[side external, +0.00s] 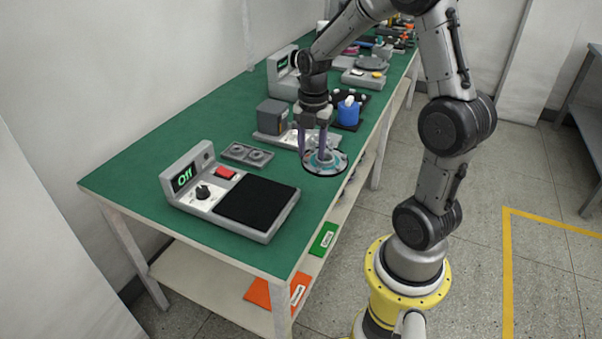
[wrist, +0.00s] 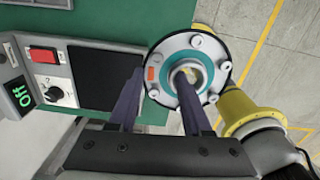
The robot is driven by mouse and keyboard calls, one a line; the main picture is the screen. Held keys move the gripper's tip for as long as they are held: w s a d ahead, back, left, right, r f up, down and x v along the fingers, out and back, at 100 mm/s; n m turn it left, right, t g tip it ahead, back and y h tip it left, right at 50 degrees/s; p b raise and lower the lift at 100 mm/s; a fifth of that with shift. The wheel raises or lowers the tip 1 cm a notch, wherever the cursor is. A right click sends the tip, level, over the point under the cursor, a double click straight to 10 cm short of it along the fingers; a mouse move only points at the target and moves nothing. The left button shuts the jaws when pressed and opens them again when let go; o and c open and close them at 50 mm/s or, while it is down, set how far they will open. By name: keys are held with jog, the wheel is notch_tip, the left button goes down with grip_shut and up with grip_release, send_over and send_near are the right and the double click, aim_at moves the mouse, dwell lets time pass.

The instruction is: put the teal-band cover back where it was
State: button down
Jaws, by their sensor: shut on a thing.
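The teal-band cover (side external: 325,166) is a round, light grey disc with a teal ring, a dark outer rim and several round knobs near its edge. It also shows in the wrist view (wrist: 214,55), top right of centre. My gripper (side external: 312,148) is shut on it near the table's right edge. In the wrist view my gripper (wrist: 160,76) has one finger at the cover's left side and the other over its middle. The cover overlaps the table edge in both views. I cannot tell whether it touches the table. Its underside is hidden.
A grey device (side external: 230,198) with a black pad, red button, knob and "Off" display stands front left. A small grey two-socket tray (side external: 247,155) lies behind it. A blue container (side external: 348,113) and other devices stand farther back. Green table (side external: 150,165) is clear at left.

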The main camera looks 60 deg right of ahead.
jog(key=shift+s+d+f+m, duration=0.15)
jog(key=shift+s+d+m, duration=0.05)
jog(key=shift+d, duration=0.2)
jog(key=shift+s+d+f+m, duration=0.1)
jog(key=shift+s+d+m, duration=0.1)
jog(key=shift+d, duration=0.2)
jog(key=w+d+f, duration=0.4)
jog(key=w+d, duration=0.1)
jog(key=w, duration=0.2)
send_over(291, 170)
jog(key=f, duration=0.3)
jog(key=s+f, duration=0.1)
jog(key=shift+a+f, duration=0.2)
jog(key=shift+a, duration=0.05)
jog(key=shift+w+d+f, duration=0.3)
jog(key=shift+w+f, duration=0.2)
jog(key=shift+f, duration=0.15)
jog(key=shift+w+f, duration=0.1)
jog(key=shift+f, duration=1.45)
jog(key=shift+f, duration=0.1)
jog(key=shift+c, duration=1.7)
grip_release()
jog(key=shift+f, duration=0.1)
